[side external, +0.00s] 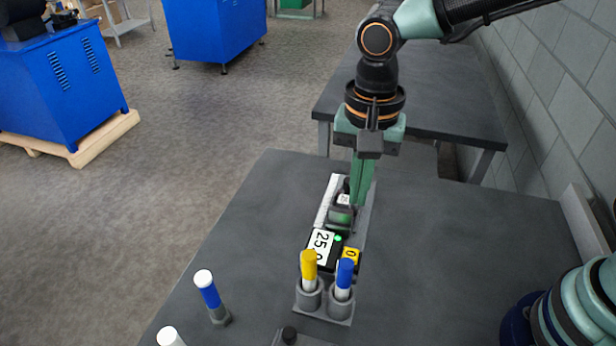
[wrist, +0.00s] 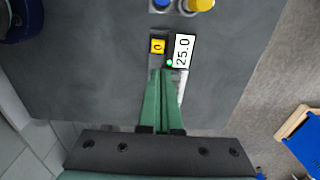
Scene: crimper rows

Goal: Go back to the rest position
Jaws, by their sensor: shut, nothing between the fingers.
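My gripper (side external: 358,203) points down with its green fingers shut and empty, above or beside the rear part of a bench device. In the wrist view the shut fingers (wrist: 160,74) point at the device's display end. The device has a white panel reading 25.0 (side external: 321,246), a yellow key marked 0 (side external: 351,257) and a lit green light (side external: 338,238). The panel (wrist: 183,51) and key (wrist: 157,46) also show in the wrist view. The fingers partly hide the device's rear; I cannot tell whether they touch it.
A grey twin holder (side external: 324,304) in front holds a yellow-topped piece (side external: 308,265) and a blue-topped piece (side external: 345,273). A white-and-blue piece (side external: 208,289) stands in a small holder at left. A white-topped piece (side external: 169,337) is at the bottom edge. The table (side external: 440,250) is clear at right.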

